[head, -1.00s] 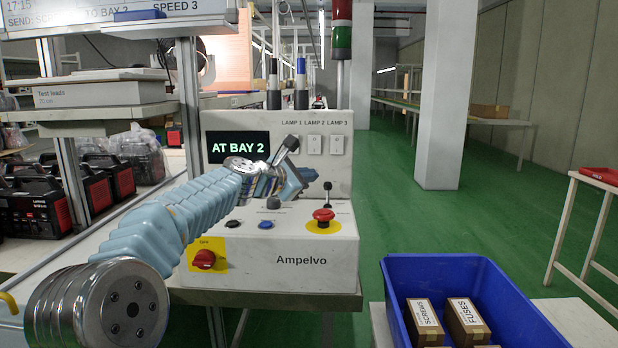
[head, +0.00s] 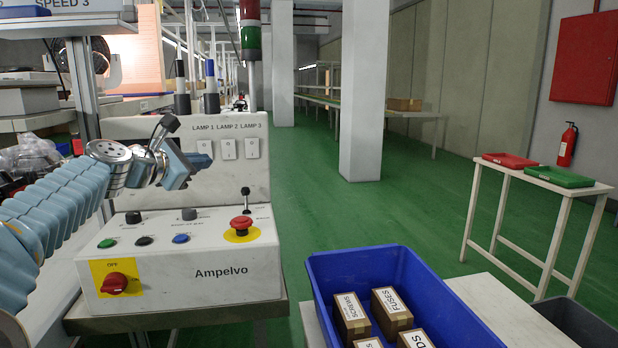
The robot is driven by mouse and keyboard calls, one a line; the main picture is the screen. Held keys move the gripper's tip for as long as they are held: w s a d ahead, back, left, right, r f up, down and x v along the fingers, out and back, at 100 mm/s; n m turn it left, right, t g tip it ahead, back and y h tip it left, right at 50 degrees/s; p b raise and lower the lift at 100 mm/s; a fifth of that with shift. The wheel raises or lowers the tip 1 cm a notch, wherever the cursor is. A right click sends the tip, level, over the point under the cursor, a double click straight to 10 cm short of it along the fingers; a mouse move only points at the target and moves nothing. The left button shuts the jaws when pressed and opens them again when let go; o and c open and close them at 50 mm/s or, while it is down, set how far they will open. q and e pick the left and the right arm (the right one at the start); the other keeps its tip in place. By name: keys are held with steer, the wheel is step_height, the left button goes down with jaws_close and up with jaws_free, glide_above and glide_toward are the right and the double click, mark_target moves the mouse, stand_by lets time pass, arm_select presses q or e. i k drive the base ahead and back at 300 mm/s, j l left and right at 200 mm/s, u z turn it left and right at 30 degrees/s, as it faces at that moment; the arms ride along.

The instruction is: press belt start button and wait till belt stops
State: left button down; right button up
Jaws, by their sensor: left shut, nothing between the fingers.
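The white Ampelvo control box (head: 221,272) stands at the left. On its sloped top are a green button (head: 107,243), a black button (head: 144,240) and a blue button (head: 181,238); their labels are too small to read. My left gripper (head: 182,165) is shut and empty, in front of the upright panel and above the buttons, appearing apart from them. My left gripper and arm hide the panel's text display. The belt cannot be made out. My right gripper is not in view.
A red mushroom button (head: 240,223), a lever (head: 245,202) and a red rotary switch (head: 114,284) are on the box. A blue crate (head: 335,262) with cartons stands at right. A table with a red tray (head: 510,161) and green tray (head: 560,177) is farther right. Green floor lies open between.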

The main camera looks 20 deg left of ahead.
mark_target(107, 242)
steer(key=k+j, duration=0.15)
steer(key=k, duration=0.85)
